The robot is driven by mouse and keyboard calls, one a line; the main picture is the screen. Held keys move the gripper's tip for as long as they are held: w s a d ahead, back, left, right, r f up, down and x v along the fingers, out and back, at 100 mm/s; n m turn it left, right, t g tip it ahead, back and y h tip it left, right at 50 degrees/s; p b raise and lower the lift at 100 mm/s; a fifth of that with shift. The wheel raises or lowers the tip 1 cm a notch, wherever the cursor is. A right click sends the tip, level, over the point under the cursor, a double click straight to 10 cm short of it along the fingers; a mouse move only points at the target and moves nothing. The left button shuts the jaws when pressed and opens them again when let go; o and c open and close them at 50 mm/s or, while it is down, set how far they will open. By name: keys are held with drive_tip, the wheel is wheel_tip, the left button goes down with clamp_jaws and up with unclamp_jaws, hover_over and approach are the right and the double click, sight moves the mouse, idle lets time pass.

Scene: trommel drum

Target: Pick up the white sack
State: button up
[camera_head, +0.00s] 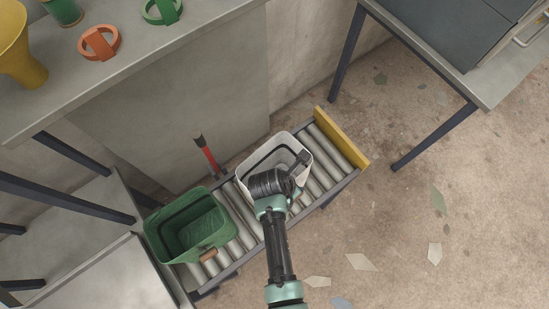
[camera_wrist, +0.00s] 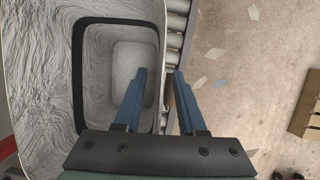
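The white sack (camera_head: 256,163) stands upright and open-topped on a roller conveyor, partly hidden behind my arm in the head view. In the wrist view its pale wrinkled inside (camera_wrist: 40,70) and a dark inner band fill the left side. My gripper (camera_wrist: 161,76) is open, with its two blue fingers apart. The left finger shows over the sack's opening and the right finger shows outside its near right wall. A brown handle-like piece (camera_wrist: 170,92) shows between the fingers. I cannot tell whether either finger touches the sack.
A green sack (camera_head: 165,242) stands left on the same conveyor (camera_head: 333,150). A yellow end board (camera_head: 342,137) closes the conveyor's right end. A red-handled tool (camera_head: 207,158) stands behind. A grey counter (camera_head: 150,65) is above left, a table (camera_head: 420,60) upper right. Floor at right is mostly clear.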

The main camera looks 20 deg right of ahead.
drive_tip(key=shift+f, duration=0.15)
clamp_jaws()
idle(1.5)
